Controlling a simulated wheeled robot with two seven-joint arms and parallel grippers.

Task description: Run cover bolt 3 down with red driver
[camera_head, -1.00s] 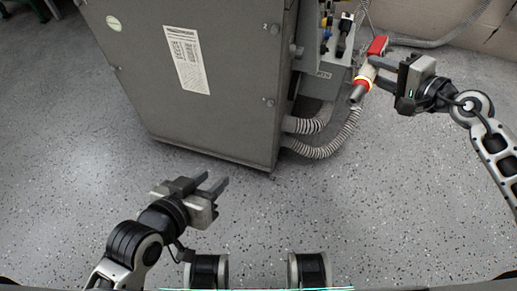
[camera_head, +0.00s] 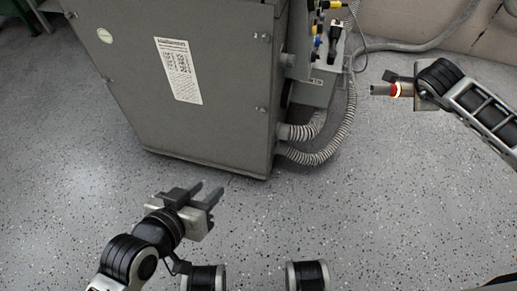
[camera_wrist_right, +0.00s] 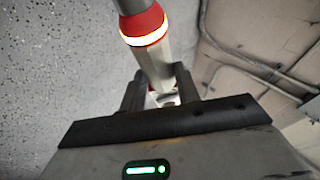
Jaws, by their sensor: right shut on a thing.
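My right gripper (camera_head: 412,92) is shut on the red driver (camera_head: 396,89), held in the air to the right of the grey cabinet (camera_head: 205,120). The driver's grey nose points left in the head view, toward the cabinet but well apart from it. In the right wrist view the driver (camera_wrist_right: 144,25) has a red collar with a lit ring and a pale body between the fingers. Small bolts show at the cabinet panel's right edge, one upper (camera_head: 263,37) and one lower (camera_head: 262,109); I cannot tell which is cover bolt 3. My left gripper (camera_head: 208,194) is open and empty above the floor.
Ribbed grey hoses (camera_head: 322,152) curve out from the cabinet's right side. A grey box (camera_head: 318,82) with several coloured connectors is beside it. A cable and pipe run along the back wall. The floor at front and right is clear.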

